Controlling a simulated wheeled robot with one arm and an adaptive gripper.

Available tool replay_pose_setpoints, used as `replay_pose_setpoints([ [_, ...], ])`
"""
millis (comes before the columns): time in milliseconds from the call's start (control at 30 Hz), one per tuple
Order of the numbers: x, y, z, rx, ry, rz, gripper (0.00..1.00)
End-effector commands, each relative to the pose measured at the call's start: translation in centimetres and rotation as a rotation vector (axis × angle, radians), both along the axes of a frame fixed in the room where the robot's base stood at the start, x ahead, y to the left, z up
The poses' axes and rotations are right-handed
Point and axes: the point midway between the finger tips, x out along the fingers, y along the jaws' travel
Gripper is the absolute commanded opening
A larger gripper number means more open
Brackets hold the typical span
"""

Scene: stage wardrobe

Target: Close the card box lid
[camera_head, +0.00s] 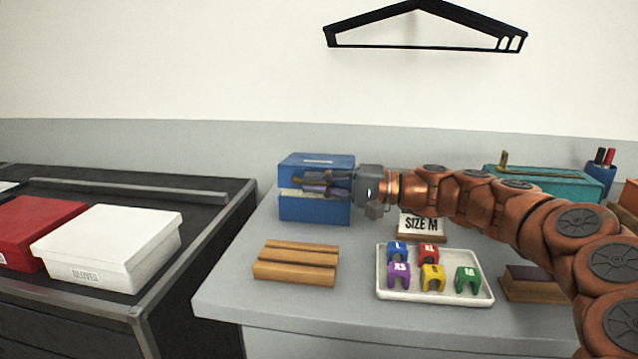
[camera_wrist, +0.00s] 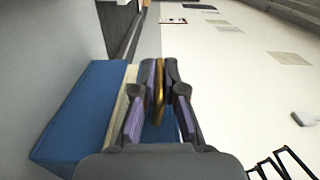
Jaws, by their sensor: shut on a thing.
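The blue card box (camera_head: 312,210) stands on the grey table near the wall. Its blue lid (camera_head: 322,160) is raised a little, and a cream strip shows in the gap between lid and body. In the wrist view the box body (camera_wrist: 78,115) is on the left, beside the cream strip. My gripper (camera_head: 318,183) reaches in from the right in front of the box. In the wrist view my gripper (camera_wrist: 158,95) has its purple-padded fingers shut on a thin brass-coloured piece (camera_wrist: 158,85), apparently the lid's handle. Its join to the lid is hidden.
A slatted wooden block (camera_head: 296,263) and a white tray (camera_head: 434,291) of coloured size markers lie in front. A SIZE M sign (camera_head: 421,225) and a teal box (camera_head: 550,183) stand to the right. A white box (camera_head: 105,243) is on the dark left table.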

Motion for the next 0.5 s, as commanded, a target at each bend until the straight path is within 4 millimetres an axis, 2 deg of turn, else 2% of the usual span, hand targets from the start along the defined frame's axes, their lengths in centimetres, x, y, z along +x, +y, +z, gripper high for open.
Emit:
replay_pose_setpoints([
  [267,0.08,-0.02,-0.09,-0.002,0.001,-0.002,0.0],
  [300,0.09,-0.03,-0.08,-0.002,0.001,-0.002,0.11],
  [500,0.07,-0.08,-0.06,-0.001,0.001,-0.002,0.31],
])
